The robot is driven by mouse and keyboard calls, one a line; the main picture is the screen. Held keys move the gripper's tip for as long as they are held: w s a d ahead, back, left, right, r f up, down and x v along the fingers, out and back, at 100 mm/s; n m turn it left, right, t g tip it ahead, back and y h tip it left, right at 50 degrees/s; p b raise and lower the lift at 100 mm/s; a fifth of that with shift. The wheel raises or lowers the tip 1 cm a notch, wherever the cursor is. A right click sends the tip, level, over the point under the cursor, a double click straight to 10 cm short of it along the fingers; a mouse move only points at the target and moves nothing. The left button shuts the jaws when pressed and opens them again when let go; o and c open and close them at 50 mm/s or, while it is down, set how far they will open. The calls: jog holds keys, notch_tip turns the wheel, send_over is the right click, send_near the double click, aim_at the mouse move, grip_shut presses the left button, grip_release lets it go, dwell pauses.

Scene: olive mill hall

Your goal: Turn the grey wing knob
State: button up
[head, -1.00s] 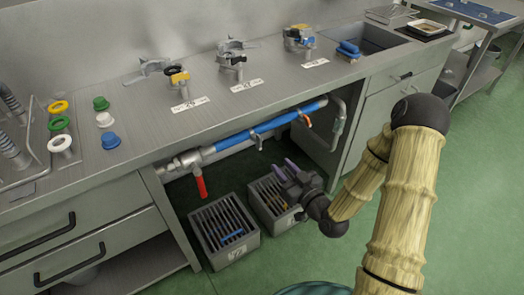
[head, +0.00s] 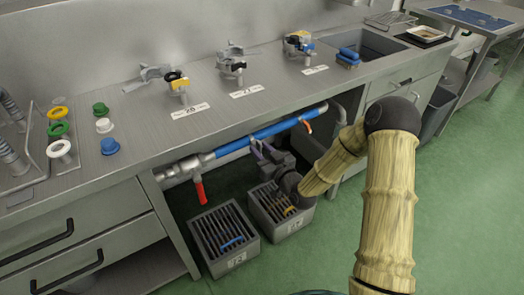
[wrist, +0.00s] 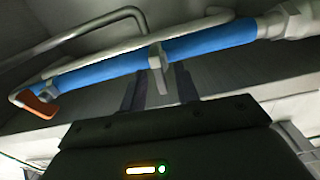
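The grey wing knob (wrist: 156,62) hangs from the blue-sleeved pipe (wrist: 205,44) under the counter, with its flat wing pointing down. In the wrist view, my gripper (wrist: 158,88) is open just below the pipe, with one dark finger on each side of the knob. Gaps show between the wing and both fingers; whether the tips touch anything is unclear. In the head view, my gripper (head: 264,150) is at the same blue pipe (head: 270,128) and largely hides the knob.
An orange wing knob (head: 307,126) is right of my gripper, at left in the wrist view (wrist: 40,106). A red lever (head: 200,192) hangs further left. Two slatted grey crates (head: 238,258) (head: 291,228) stand on the floor below. The counter edge (head: 230,142) is above.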

jog(key=shift+c, duration=0.4)
grip_shut()
jog(key=shift+m, duration=0.3)
jog(key=shift+w+d+f+m+p, duration=0.15)
jog(key=shift+m+p, duration=0.55)
jog(key=shift+m, duration=2.1)
jog(key=shift+s+f+m+p, duration=0.1)
jog(key=shift+m+p, duration=0.55)
jog(key=shift+m, duration=2.15)
jog(key=shift+w+d+f+m+p, duration=0.15)
jog(key=shift+m+p, duration=0.55)
jog(key=shift+m, duration=2.1)
jog(key=shift+s, duration=0.1)
